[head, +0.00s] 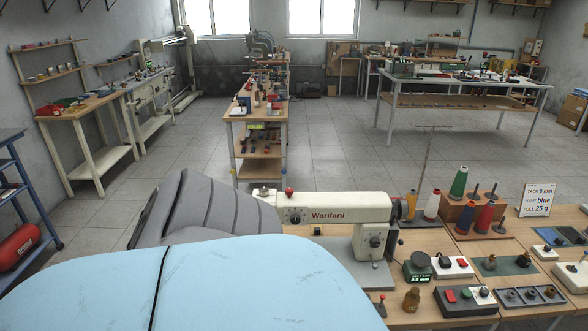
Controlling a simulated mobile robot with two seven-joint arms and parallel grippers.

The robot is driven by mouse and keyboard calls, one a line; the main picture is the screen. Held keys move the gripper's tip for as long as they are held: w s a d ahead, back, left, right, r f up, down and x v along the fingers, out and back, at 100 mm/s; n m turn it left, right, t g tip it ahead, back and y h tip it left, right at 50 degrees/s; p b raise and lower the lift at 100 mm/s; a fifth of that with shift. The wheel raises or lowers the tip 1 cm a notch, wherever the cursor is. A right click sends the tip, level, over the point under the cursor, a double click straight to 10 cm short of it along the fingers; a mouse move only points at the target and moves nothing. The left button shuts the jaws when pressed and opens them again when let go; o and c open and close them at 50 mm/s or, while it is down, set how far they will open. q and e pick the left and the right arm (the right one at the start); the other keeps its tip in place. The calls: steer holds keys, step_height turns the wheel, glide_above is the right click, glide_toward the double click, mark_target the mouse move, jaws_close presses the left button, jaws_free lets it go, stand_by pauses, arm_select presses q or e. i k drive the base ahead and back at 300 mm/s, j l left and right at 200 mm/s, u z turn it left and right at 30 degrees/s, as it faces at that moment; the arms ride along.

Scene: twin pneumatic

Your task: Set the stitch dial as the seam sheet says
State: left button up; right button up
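The seam sheet (537,200) is a white card standing at the right of the bench; it reads "TACK 8 mm", "blue" and "PULL 25 g", its middle line only partly legible. The cream sewing machine (340,213), marked "Warifani", stands on the bench at the centre. A small round dark-centred knob (295,216) sits on the left of its arm, and another round fitting (376,241) is on its head. I cannot tell which is the stitch dial or read any setting. Neither of my grippers is in view.
A large pale blue shape (240,285) and a grey ribbed shape (205,215) fill the lower left and hide part of the bench. Thread spools (459,182), a box with a green display (418,277) and a black box with a red button (466,299) stand right of the machine.

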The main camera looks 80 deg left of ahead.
mark_target(375, 243)
steer(key=u, duration=2.2)
